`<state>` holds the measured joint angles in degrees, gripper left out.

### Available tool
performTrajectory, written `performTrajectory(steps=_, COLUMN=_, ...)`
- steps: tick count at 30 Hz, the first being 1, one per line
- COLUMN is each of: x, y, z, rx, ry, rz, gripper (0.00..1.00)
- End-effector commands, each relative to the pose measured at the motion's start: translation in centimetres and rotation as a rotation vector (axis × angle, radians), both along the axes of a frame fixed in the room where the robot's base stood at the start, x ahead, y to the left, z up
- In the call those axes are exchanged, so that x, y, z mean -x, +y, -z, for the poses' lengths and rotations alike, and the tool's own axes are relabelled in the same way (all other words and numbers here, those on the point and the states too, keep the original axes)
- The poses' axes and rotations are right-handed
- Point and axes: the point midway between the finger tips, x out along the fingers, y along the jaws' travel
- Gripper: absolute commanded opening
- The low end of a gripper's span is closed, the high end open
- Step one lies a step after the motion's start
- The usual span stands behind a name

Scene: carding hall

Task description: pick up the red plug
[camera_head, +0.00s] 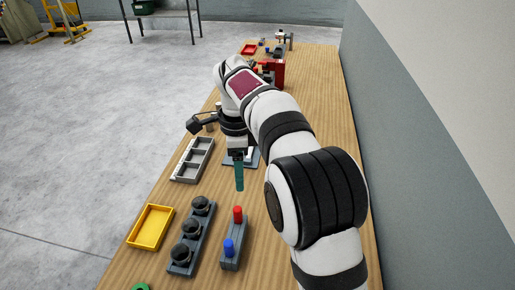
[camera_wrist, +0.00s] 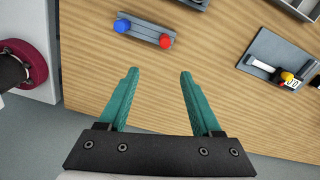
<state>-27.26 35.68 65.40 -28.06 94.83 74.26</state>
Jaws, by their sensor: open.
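The red plug (camera_head: 238,214) stands upright at the far end of a small grey block (camera_head: 232,258) on the wooden bench, with the blue plug (camera_head: 228,248) at the block's near end. In the wrist view the red plug (camera_wrist: 166,41) is at the block's right end and the blue plug (camera_wrist: 122,26) at its left. My gripper (camera_head: 239,188) points down above the bench, beyond the red plug in the head view. In the wrist view my gripper's teal fingers (camera_wrist: 157,72) are spread apart with nothing between them. The red plug lies just beyond the fingertips, apart from them.
A yellow tray (camera_head: 131,227) and a rack with several dark round knobs (camera_head: 171,255) are left of the block. A grey compartment tray (camera_head: 175,180) lies farther back. A grey plate with a yellow knob (camera_wrist: 287,76) is at right in the wrist view. A wall runs along the bench's right.

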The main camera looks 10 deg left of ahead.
Motion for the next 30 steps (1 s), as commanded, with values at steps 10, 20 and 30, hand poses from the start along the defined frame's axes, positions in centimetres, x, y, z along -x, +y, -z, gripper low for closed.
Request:
performTrajectory(steps=10, x=-0.8, y=1.6, z=7.6, rx=0.009, ry=-0.003, rz=0.055, gripper=0.66)
performTrajectory(steps=20, x=-0.6, y=1.4, z=13.4, rx=0.007, ry=-0.005, rz=0.055, gripper=0.66)
performTrajectory(steps=30, x=-0.5, y=1.4, z=16.7, rx=0.003, ry=-0.009, rz=0.054, gripper=0.66)
